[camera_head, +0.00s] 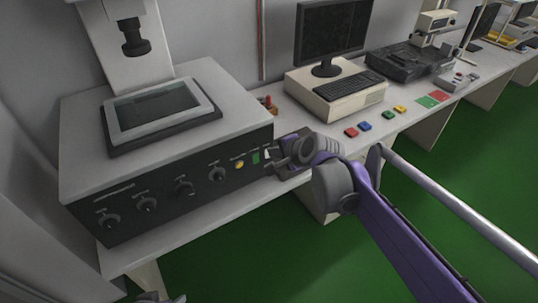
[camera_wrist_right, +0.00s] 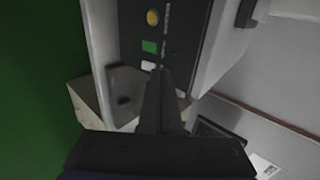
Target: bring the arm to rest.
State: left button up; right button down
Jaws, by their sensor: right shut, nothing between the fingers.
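My right arm comes in from the right in the head view. Its gripper (camera_head: 272,154) is at the right end of the front panel of a large grey test machine (camera_head: 225,88). In the wrist view the right fingers (camera_wrist_right: 161,75) are together and empty. Their tips are close to a white switch (camera_wrist_right: 149,66) below a green button (camera_wrist_right: 150,46) and a yellow button (camera_wrist_right: 152,17). I cannot tell whether they touch the panel. My left gripper cannot be made out; only a small grey and purple piece shows at the bottom edge of the head view.
The machine stands on a long pale bench (camera_head: 112,259). To its right are a monitor (camera_head: 333,35), a keyboard (camera_head: 348,85) on a pale case, and several small coloured blocks. More equipment stands further along. The green floor (camera_head: 250,262) in front of the bench is clear.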

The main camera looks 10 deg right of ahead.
jog(key=shift+s+d+r, duration=0.1)
jog(key=shift+s+r, duration=0.3)
jog(key=shift+r, duration=0.1)
jog(key=shift+s, duration=0.1)
